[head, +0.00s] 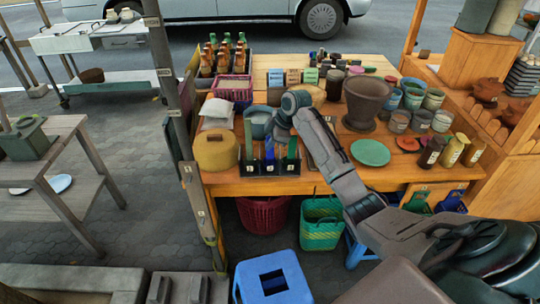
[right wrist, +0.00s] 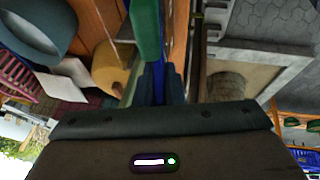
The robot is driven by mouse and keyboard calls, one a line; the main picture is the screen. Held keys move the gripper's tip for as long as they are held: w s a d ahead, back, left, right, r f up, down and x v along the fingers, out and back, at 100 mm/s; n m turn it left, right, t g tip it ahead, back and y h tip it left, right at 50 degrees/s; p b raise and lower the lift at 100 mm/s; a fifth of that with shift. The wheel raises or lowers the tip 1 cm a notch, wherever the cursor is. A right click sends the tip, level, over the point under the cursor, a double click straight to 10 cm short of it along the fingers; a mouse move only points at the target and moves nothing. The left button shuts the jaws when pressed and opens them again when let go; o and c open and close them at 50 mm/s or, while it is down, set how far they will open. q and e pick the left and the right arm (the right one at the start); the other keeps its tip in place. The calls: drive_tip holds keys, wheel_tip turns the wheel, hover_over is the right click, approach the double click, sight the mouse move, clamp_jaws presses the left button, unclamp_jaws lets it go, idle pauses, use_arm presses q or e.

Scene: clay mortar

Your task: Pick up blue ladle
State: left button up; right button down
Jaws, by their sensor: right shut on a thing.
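The blue ladle (head: 269,149) stands upright in the middle of a black three-part holder (head: 270,169) at the front edge of the wooden table. A green ladle (head: 248,138) stands to its left and another green one (head: 292,148) to its right. In the right wrist view, the dark fingers (right wrist: 160,88) are shut on the blue handle (right wrist: 158,74), with a green handle just beyond. The ladle's lower part is hidden in the holder. My left gripper is not in view.
A yellow-brown lidded pot (head: 216,150) stands left of the holder, and a blue-grey bowl (head: 256,122) is just behind it. A green plate (head: 370,153) and a large brown mortar (head: 366,100) are to the right. A wooden post (head: 170,100) rises at the left.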

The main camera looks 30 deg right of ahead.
drive_tip(key=shift+r, duration=0.1)
wheel_tip(320, 180, up, 9)
drive_tip(key=b, duration=0.3)
drive_tip(key=shift+r, duration=0.45)
idle(0.3)
